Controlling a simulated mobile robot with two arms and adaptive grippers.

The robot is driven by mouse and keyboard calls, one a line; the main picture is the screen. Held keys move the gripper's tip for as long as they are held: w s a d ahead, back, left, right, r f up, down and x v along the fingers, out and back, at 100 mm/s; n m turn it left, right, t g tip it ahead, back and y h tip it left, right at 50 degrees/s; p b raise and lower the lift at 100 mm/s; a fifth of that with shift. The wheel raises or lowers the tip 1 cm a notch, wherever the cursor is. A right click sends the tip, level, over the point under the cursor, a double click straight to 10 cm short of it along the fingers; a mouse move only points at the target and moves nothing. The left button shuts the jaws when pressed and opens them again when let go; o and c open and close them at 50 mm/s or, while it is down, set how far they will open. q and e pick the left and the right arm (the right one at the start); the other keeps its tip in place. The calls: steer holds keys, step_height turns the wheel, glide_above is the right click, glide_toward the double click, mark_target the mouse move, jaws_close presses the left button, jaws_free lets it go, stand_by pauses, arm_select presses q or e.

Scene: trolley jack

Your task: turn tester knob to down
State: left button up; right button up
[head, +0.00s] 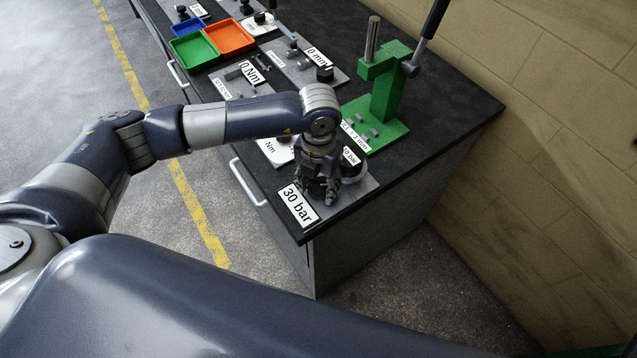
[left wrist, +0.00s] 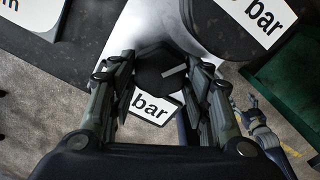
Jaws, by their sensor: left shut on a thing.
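The tester is a grey plate (head: 353,196) at the near corner of the bench, with a "30 bar" label (head: 298,206) and a round dark gauge (head: 352,171). My left gripper (head: 318,196) points down over the plate and hides the knob in the head view. In the left wrist view the dark knob (left wrist: 155,76) with a white pointer mark sits between the two fingers of my left gripper (left wrist: 160,88). The fingers are shut on it. The pointer mark is slanted, towards the upper right of that picture.
A green press (head: 385,95) with a lever stands behind the tester. Other labelled plates, a blue tray (head: 192,52) and an orange tray (head: 230,36) lie farther along the dark bench (head: 440,110). A block wall (head: 540,120) runs along the right.

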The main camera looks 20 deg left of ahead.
mark_target(319, 187)
arm_select(q)
steer(key=o, duration=1.1)
steer(key=shift+c, duration=0.2)
step_height(319, 187, up, 12)
